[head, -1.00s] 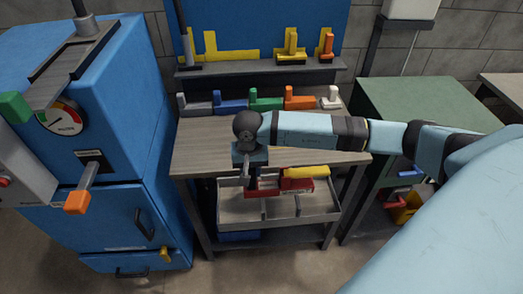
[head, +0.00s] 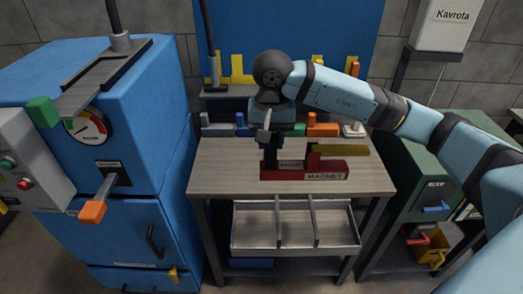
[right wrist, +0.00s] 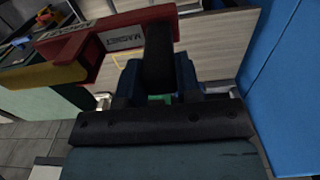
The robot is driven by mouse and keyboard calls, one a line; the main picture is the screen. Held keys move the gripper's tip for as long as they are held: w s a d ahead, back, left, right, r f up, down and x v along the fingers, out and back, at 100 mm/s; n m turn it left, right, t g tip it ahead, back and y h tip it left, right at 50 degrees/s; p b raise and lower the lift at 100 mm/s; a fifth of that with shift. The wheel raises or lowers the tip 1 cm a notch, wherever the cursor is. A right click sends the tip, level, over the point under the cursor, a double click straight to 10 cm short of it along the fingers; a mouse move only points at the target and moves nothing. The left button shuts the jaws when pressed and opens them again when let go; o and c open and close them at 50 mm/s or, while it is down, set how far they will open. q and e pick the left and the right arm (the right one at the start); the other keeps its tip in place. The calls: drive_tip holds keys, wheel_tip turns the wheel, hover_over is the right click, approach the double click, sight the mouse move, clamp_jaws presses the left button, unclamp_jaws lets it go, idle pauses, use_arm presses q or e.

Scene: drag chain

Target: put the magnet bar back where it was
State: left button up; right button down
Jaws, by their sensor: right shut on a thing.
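The magnet bar (head: 320,171) is a red block labelled MAGNET with a yellow bar on top. In the head view it shows over the front half of the wooden bench top (head: 220,178); I cannot tell whether it touches. My right gripper (head: 270,146) comes down from above and is shut on a dark upright part at its left end. In the right wrist view, my gripper (right wrist: 158,82) holds that dark part, with the red block (right wrist: 105,42) reaching to the upper left. My left gripper is not in view.
A blue back panel (head: 350,30) with yellow shapes stands behind the bench, partly hidden by my arm. Several coloured blocks line the bench's rear, including an orange one (head: 322,130). An empty divided grey tray (head: 296,249) sits below the front. A blue machine (head: 145,115) stands left.

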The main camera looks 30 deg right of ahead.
drive_tip(key=shift+r, duration=0.5)
drive_tip(key=shift+a, duration=0.1)
drive_tip(key=s+a+f+n+p, duration=0.2)
drive_tip(key=a+f+n+p, duration=0.3)
drive_tip(key=f+n+p, duration=0.1)
drive_tip(key=shift+s+a+p, duration=0.35)
drive_tip(key=shift+p, duration=0.35)
